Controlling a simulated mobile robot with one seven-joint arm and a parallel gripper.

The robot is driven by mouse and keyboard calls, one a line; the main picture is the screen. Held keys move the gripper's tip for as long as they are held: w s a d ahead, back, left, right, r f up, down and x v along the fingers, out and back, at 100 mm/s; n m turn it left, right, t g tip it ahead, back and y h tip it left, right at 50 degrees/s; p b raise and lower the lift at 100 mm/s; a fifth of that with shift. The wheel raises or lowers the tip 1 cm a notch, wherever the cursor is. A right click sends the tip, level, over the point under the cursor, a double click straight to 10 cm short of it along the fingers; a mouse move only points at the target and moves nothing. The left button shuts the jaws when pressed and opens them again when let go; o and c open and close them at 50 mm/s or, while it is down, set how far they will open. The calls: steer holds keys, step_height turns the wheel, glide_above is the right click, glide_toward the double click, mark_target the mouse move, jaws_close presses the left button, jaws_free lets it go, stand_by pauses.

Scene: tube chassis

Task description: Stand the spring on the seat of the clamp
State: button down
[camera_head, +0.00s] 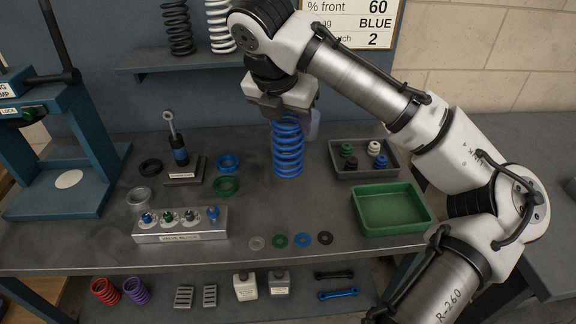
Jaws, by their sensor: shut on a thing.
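My gripper (284,108) points down above the bench, shut on the top of a blue coil spring (288,155). The spring hangs upright below the fingers. I cannot tell whether its lower end touches the bench. The clamp (60,150) is a blue press-like frame at the left end of the bench. It has a lever at the top left. Its seat (69,180) is a pale round disc on the base, bare. My gripper is well to the right of the clamp.
Between spring and clamp stand a damper on its stand (184,170), blue and green rings (226,186) and the valve block (180,227). A grey tray (345,174) and a green tray (390,212) lie to the right. A shelf (180,60) with springs is behind.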

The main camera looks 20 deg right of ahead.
step_height(320, 180, down, 11)
steer(key=shift+r+p, duration=0.15)
steer(key=shift+p, duration=0.15)
steer(key=c, duration=0.7)
jaws_free()
steer(key=shift+o, duration=0.2)
